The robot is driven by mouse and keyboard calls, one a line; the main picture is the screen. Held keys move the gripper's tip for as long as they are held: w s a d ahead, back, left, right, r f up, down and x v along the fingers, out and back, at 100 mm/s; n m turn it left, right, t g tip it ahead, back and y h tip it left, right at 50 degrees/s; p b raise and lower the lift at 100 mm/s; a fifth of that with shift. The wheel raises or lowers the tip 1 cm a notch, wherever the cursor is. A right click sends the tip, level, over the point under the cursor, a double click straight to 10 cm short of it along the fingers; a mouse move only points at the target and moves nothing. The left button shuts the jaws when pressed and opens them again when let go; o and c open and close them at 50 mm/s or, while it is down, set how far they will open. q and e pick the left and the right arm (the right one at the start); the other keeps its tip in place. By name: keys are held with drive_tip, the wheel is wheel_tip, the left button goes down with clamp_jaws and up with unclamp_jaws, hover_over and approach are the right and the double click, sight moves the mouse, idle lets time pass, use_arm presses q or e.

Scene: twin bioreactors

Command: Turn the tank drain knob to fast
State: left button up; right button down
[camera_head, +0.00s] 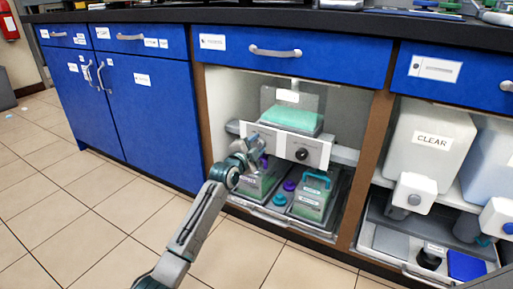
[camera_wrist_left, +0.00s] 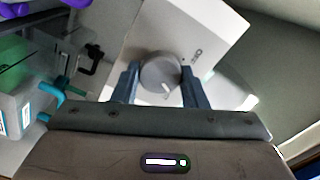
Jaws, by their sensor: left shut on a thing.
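A white control panel (camera_head: 318,152) is mounted in the open cabinet bay below a tank with green contents (camera_head: 291,119). A black knob (camera_head: 302,154) on the panel's right part is uncovered. My left gripper (camera_head: 258,150) is at the panel's left part and hides what it holds there in the head view. In the left wrist view its two fingers (camera_wrist_left: 160,82) are on either side of a round grey knob (camera_wrist_left: 160,72) and shut on it. The knob's white mark points toward the lower right of that picture. The panel lettering is too small to read. My right gripper is not in view.
Below the panel, a tray (camera_head: 272,216) holds a green container with a teal handle (camera_head: 313,196) and purple and teal round caps. To the right stands a white tank marked CLEAR (camera_head: 430,141). A wooden cabinet post (camera_head: 366,160) separates the bays. Tiled floor in front is free.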

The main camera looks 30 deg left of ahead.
use_arm(q)
drive_tip(key=shift+m, duration=1.6)
drive_tip(key=o, duration=1)
drive_tip(key=shift+s, duration=0.15)
